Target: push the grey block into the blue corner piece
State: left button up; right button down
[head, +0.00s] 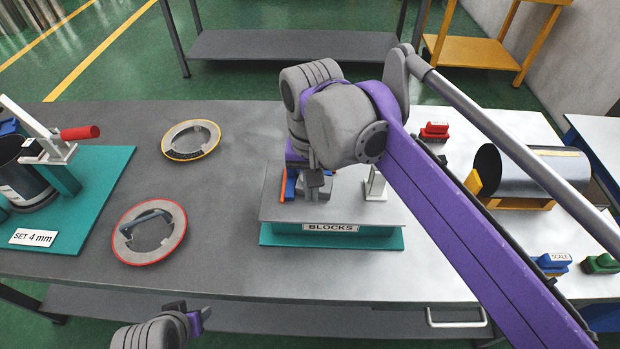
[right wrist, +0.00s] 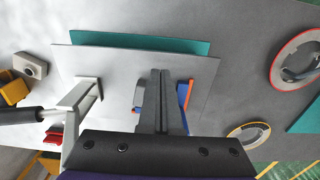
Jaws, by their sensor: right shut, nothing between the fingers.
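The blue corner piece (head: 291,183) stands on the grey plate marked BLOCKS, with an orange strip along its left side. It also shows in the right wrist view (right wrist: 183,93), partly behind my fingers. The grey block (head: 319,193) appears just right of the blue piece, under my right gripper (head: 313,178); in the right wrist view my shut fingers (right wrist: 161,100) mostly hide it. My right gripper is shut and empty, pointing down close to the block; I cannot tell whether they touch. My left gripper (head: 197,318) is low at the front edge; its fingers are unclear.
The BLOCKS plate (head: 340,212) has a white clamp (head: 376,184) on its right. Two rings, yellow-rimmed (head: 191,128) and red-rimmed (head: 176,217), lie left. A teal SET 4 mm base (head: 100,170) stands far left. A metal cylinder (head: 535,170) lies right.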

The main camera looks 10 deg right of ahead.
aim_at(312, 219)
notch_tip(312, 219, down, 8)
jog(key=shift+r+b, duration=0.2)
jog(key=shift+b, duration=0.1)
jog(key=w, duration=0.1)
jog(key=w+d, duration=0.1)
jog(key=w, duration=0.1)
jog(key=shift+w+r, duration=0.2)
jog(key=shift+w, duration=0.1)
jog(key=shift+w+d, duration=0.1)
jog(key=shift+w, duration=0.1)
jog(key=shift+w+d+p, duration=0.2)
jog(key=shift+w+p, duration=0.25)
jog(key=shift+w, duration=0.3)
jog(key=shift+s, duration=0.1)
